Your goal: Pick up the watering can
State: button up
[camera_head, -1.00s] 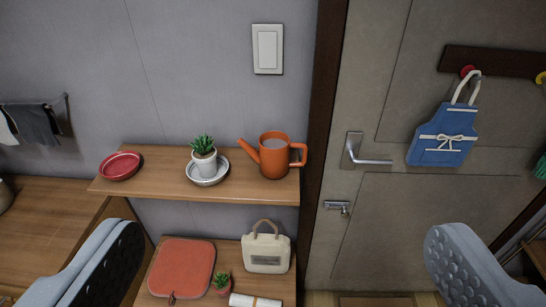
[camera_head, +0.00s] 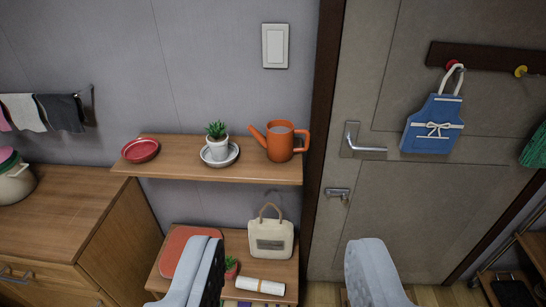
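The orange watering can (camera_head: 280,143) stands upright on the right part of the upper wooden shelf (camera_head: 190,172). Its spout points left and its handle faces right, close to the door frame. My gripper (camera_head: 285,270) shows at the bottom of the view, with its two grey padded fingers apart and nothing between them. The can is above the gap between the fingers in the picture, and farther away, not touched.
A potted succulent on a saucer (camera_head: 219,155) stands just left of the can, and a red dish (camera_head: 140,150) farther left. Below are a cream bag (camera_head: 271,239), a small plant and a paper roll. A door with a lever handle (camera_head: 365,146) is at right.

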aim_at(279, 142)
jog(key=k, duration=0.95)
jog(key=z, duration=0.35)
jog(key=i, duration=2.1)
jog(key=u, duration=1)
jog(key=i, duration=0.5)
jog(key=u, duration=0.3)
